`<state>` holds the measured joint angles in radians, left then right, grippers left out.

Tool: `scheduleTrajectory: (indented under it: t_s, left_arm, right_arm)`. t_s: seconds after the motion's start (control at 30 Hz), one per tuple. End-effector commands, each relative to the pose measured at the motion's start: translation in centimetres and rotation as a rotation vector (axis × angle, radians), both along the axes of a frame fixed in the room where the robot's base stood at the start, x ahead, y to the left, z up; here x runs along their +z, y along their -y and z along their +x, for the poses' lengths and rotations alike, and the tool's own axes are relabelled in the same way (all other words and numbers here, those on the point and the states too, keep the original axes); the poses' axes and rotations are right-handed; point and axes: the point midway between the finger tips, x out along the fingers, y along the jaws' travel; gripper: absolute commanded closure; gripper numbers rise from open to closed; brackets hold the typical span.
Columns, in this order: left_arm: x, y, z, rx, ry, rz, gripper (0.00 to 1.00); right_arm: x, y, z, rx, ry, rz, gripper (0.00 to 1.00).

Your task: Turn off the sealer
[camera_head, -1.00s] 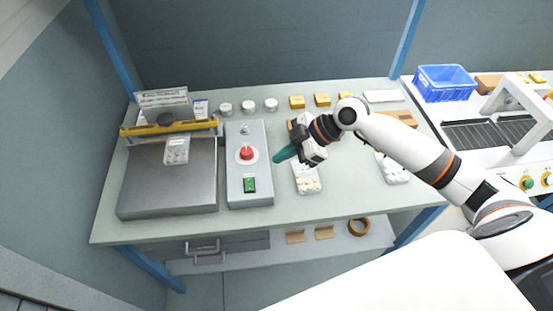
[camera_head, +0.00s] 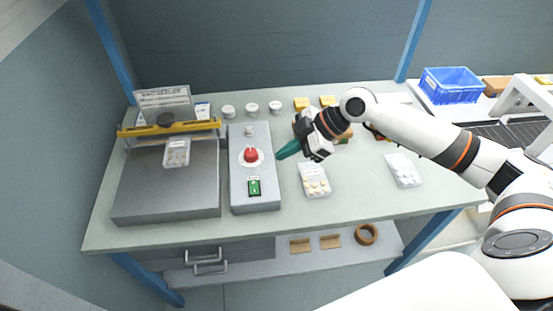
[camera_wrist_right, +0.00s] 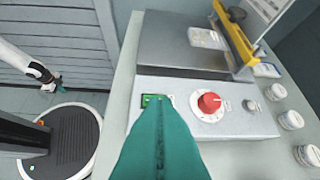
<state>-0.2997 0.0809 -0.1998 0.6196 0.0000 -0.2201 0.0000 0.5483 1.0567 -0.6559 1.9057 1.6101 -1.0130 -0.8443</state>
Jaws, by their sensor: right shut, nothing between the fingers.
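The sealer's grey control box (camera_head: 261,203) stands on the bench, with a red knob (camera_head: 251,155) on a white dial and a green switch (camera_head: 254,188) nearer the front edge. To its left is the sealer's flat grey plate (camera_head: 165,190) with a yellow bar (camera_head: 168,128) across its back. My right gripper (camera_head: 281,155) has green fingers, shut and empty, just right of the box at about the knob's level. In the right wrist view the fingers (camera_wrist_right: 160,140) point at the box and partly cover the green switch (camera_wrist_right: 153,100); the red knob (camera_wrist_right: 209,102) is clear. My left gripper is not in the head view.
Blister packs (camera_head: 313,181) lie right of the box, another (camera_head: 177,152) on the sealer. White jars (camera_head: 252,108) and yellow boxes (camera_head: 301,104) line the back. A blue crate (camera_head: 450,84) stands at right. The bench front is clear.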

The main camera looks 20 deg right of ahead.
Motion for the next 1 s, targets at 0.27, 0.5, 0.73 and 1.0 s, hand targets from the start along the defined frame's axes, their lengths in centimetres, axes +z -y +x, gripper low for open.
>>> scheduleTrajectory:
  t_s: [0.27,0.5,0.73,1.0]
  left_arm:
    - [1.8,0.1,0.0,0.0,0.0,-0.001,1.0]
    - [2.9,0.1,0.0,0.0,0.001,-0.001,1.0]
    - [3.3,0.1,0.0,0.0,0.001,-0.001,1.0]
    - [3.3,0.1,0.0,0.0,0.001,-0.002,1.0]
  right_arm:
    - [-3.7,-4.0,1.6,0.002,-0.002,0.004,1.0]
    - [-7.5,-5.7,2.6,-0.002,-0.004,-0.001,1.0]
    - [-9.7,-5.6,2.8,-0.001,0.0,0.0,1.0]
    - [-10.1,-5.5,2.9,-0.001,0.001,0.0,1.0]
